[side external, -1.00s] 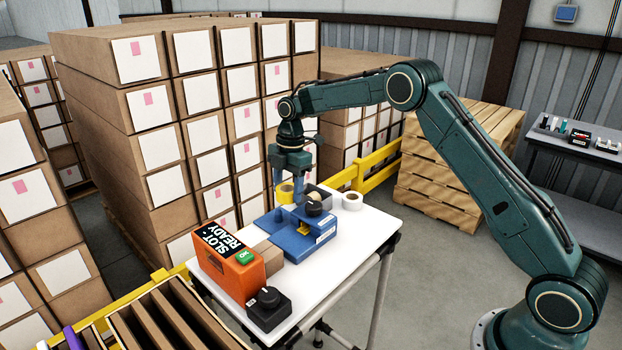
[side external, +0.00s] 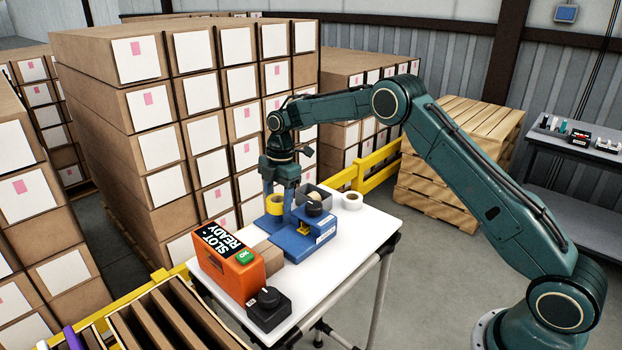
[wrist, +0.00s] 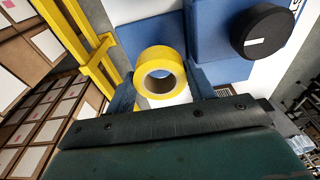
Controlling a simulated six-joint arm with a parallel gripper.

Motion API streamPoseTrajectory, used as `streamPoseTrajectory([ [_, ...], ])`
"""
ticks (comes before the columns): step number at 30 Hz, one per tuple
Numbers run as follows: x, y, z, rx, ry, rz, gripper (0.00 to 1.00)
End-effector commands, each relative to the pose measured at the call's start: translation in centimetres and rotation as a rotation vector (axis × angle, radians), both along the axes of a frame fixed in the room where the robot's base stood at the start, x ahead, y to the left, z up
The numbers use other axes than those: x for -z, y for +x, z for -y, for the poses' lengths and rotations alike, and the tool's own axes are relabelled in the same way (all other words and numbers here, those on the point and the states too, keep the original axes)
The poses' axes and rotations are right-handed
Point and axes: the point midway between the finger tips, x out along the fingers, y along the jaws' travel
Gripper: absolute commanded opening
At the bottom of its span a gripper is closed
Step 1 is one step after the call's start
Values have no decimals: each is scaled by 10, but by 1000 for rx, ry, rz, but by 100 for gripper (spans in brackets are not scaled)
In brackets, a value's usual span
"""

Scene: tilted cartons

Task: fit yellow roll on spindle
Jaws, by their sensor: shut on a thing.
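The yellow roll (side external: 275,208) is held between the two blue fingers of my gripper (side external: 278,200), over the left part of the blue machine (side external: 305,243) on the white table. In the wrist view the yellow roll (wrist: 160,61) sits between the fingertips (wrist: 161,78), its open hole facing the camera. A black round knob (side external: 313,208) stands on the machine to the right of the roll; it also shows in the wrist view (wrist: 265,32). I cannot make out the spindle, nor whether the roll touches the machine.
A grey open bin (side external: 323,192) and a white roll (side external: 352,200) stand behind the machine. An orange box (side external: 224,268) with a sign and a black knob unit (side external: 268,309) stand at the front left. Stacked cartons (side external: 165,150) rise close on the left. The table's right side is bare.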

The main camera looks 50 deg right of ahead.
Motion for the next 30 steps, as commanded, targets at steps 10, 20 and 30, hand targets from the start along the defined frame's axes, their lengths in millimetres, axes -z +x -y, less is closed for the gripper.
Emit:
streamPoseTrajectory([
  [10,16,0,0,0,0,0,33],
  [20,34,0,0,0,1,-1,33],
  [30,41,-1,0,1,0,-4,34],
])
